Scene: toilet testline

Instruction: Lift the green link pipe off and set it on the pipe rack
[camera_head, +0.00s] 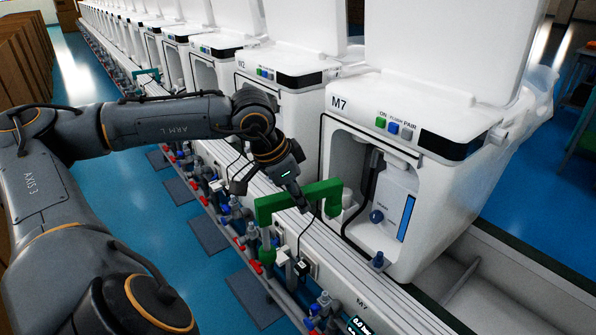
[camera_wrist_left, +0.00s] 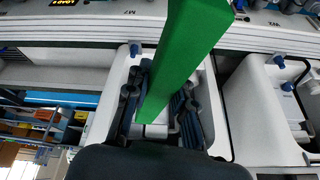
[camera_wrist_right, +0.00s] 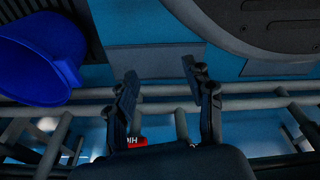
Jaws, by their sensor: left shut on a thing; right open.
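The green link pipe (camera_head: 298,201) is a square-edged bar with a downturned end. In the head view it is in front of the M7 unit, above the white rail with the valves. My left gripper (camera_head: 301,203) is shut on it from above. The left wrist view also shows the green link pipe (camera_wrist_left: 185,55) running between the fingers of my left gripper (camera_wrist_left: 160,118). I cannot tell whether its ends touch the fittings below. My right gripper (camera_wrist_right: 165,95) is open and empty in the right wrist view, near grey pipes. The pipe rack cannot be made out for certain.
The white M7 unit (camera_head: 440,120) stands right of the pipe, with an open bay. A row of valves and pipes (camera_head: 268,255) runs along the white rail. A blue round container (camera_wrist_right: 40,55) is beside my right gripper. Blue floor lies left of the rail.

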